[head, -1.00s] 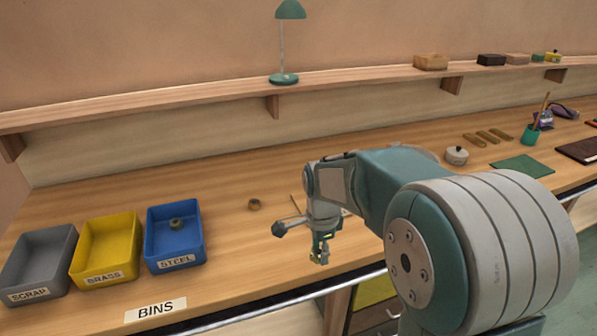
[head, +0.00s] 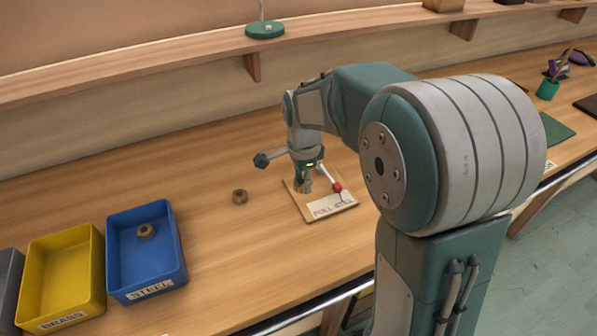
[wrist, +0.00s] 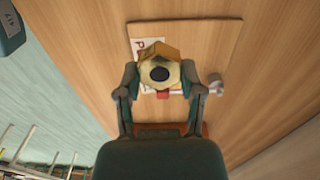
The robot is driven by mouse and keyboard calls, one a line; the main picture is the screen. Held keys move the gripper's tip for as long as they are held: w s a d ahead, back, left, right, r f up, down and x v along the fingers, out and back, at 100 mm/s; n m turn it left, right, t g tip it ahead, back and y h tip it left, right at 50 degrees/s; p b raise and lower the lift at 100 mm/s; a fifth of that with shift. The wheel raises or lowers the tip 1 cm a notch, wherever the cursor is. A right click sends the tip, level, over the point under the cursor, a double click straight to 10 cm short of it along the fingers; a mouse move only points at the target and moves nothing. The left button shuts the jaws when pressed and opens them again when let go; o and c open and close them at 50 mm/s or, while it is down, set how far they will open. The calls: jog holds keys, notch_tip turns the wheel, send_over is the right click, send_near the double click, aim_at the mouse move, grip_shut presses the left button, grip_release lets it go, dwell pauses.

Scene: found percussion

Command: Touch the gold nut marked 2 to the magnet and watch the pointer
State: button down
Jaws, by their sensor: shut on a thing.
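My gripper (head: 303,184) is over the small wooden board (head: 296,207) on the bench. In the wrist view my gripper (wrist: 160,76) is shut on a gold nut (wrist: 157,53), its dark hole facing the camera; no mark 2 is readable. The pointer (head: 336,187), a white arm with a red ball end, angles out to the right of my gripper. A white label reading PULL and STILL (head: 332,205) lies at the board's front. I cannot clearly make out the magnet, or whether the nut touches it.
Another nut (head: 240,197) sits on the bench left of the board. A blue STEEL bin (head: 118,288) holds a nut (head: 146,231); a yellow BRASS bin (head: 93,290) stands beside it. A shelf (head: 160,82) runs behind.

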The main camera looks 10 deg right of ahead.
aim_at(328, 175)
jog(key=shift+d+f, duration=0.45)
jog(key=shift+f, duration=0.2)
jog(key=shift+w+d+f, duration=0.1)
jog(key=shift+d+f, duration=0.15)
jog(key=shift+f, duration=0.4)
jog(key=shift+w+d+f, duration=0.1)
jog(key=shift+d+f, duration=0.1)
jog(key=shift+f, duration=0.45)
jog(key=shift+w+d+f, duration=0.1)
jog(key=shift+d+f, duration=0.45)
jog(key=shift+f, duration=0.35)
jog(key=shift+w+d+r, duration=0.1)
jog(key=shift+w+d, duration=0.05)
jog(key=shift+d, duration=0.55)
jog(key=shift+w+d, duration=0.1)
jog(key=shift+d, duration=0.6)
jog(key=shift+w+d, duration=0.1)
jog(key=shift+d, duration=0.5)
jog(key=shift+a, duration=0.1)
jog(key=shift+s+a, duration=0.15)
jog(key=shift+a, duration=0.6)
jog(key=shift+s+a, duration=0.15)
jog(key=shift+a, duration=0.55)
jog(key=shift+a, duration=0.25)
